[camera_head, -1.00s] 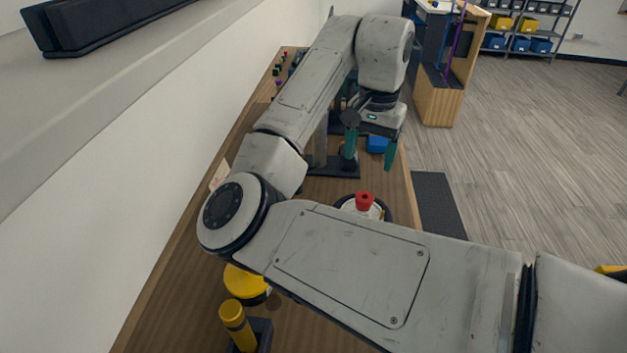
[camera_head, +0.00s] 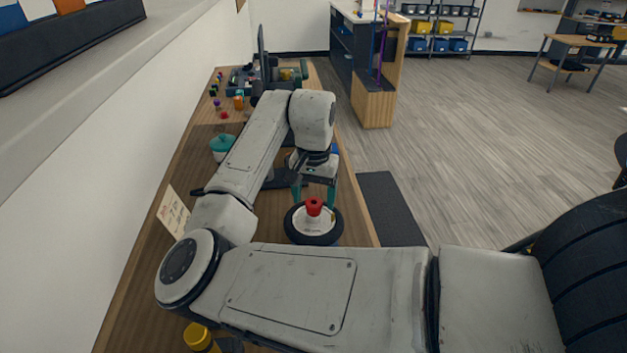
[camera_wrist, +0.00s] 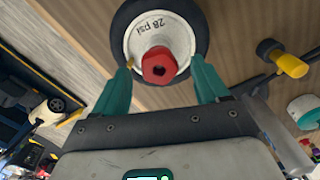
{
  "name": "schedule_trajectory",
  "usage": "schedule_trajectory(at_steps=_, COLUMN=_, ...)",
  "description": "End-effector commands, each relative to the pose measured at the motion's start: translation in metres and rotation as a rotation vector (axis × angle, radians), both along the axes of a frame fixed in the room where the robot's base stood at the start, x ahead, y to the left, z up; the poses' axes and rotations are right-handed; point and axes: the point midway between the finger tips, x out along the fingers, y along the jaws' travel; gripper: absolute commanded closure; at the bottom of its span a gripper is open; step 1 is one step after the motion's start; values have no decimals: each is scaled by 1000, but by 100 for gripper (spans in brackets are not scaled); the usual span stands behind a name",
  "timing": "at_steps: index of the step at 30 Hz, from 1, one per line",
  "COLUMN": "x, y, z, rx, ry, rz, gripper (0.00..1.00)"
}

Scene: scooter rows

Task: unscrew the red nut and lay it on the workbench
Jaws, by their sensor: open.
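The red nut (camera_head: 314,206) sits at the centre of a small wheel (camera_head: 297,226) with a black tyre and pale hub on the workbench (camera_head: 150,270). The wrist view shows the nut (camera_wrist: 158,66) end-on with its hole, and "28 psi" printed on the hub (camera_wrist: 140,45). My gripper (camera_head: 314,196) has teal fingers, open and empty. In the wrist view the fingers of my gripper (camera_wrist: 163,88) stand to the left and right of the nut, apart from it. In the head view they are just behind it. The nut's contact with the hub is not clear.
A yellow-headed tool (camera_wrist: 290,64) lies beside the wheel in the wrist view. A teal-lidded pot (camera_head: 222,147) and small coloured parts (camera_head: 239,102) are farther back on the bench. A card (camera_head: 173,212) leans by the wall. A yellow item (camera_head: 197,335) is near the front.

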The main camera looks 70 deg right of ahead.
Motion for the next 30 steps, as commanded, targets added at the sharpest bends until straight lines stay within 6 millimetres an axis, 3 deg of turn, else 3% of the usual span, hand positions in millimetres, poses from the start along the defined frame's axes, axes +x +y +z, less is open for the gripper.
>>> schedule_trajectory(at_steps=12, x=0, y=0, z=-8, rx=-1, ry=0, rz=0, gripper=26)
schedule_trajectory(at_steps=30, x=0, y=0, z=-7, rx=-1, ry=0, rz=0, gripper=84)
